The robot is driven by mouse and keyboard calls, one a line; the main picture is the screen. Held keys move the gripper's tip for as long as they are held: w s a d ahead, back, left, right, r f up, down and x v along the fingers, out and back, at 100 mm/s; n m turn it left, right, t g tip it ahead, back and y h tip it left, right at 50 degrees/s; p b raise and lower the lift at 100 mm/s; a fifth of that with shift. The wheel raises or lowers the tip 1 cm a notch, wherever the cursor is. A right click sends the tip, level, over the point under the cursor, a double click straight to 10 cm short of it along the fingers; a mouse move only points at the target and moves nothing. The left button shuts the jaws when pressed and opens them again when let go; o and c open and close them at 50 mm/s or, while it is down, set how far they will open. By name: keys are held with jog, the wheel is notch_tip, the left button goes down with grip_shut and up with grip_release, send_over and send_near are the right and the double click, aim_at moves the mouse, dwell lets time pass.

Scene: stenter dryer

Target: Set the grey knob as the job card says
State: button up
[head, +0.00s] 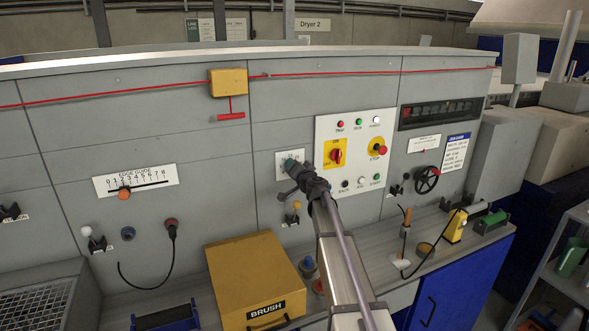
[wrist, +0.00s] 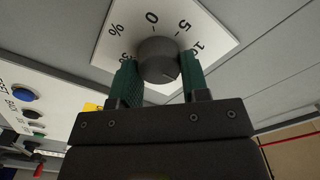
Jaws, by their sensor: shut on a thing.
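The grey knob (wrist: 158,58) sits on a white dial plate (wrist: 195,25) marked with 0, 5, 10 and a % sign, seen rotated in the wrist view. My gripper (wrist: 158,82) is shut on the knob, with one green finger on each side. The knob's pointer setting is hard to make out. In the head view my gripper (head: 292,168) reaches the white dial plate (head: 281,157) and hides most of the knob. The job card (head: 455,152), white with a blue header, is on the panel at the right; its text is too small to read.
A switch panel (head: 356,120) with a red rotary switch (head: 336,155) and red stop button (head: 377,147) stands right of the dial. A small yellow-tipped lever (head: 296,206) is just below my gripper. A yellow brush box (head: 250,275) stands on the ledge below.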

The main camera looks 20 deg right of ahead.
dwell(0.4)
jog(key=o, duration=0.9)
jog(key=s, duration=1)
jog(key=shift+s+d, duration=0.25)
jog(key=shift+s, duration=0.15)
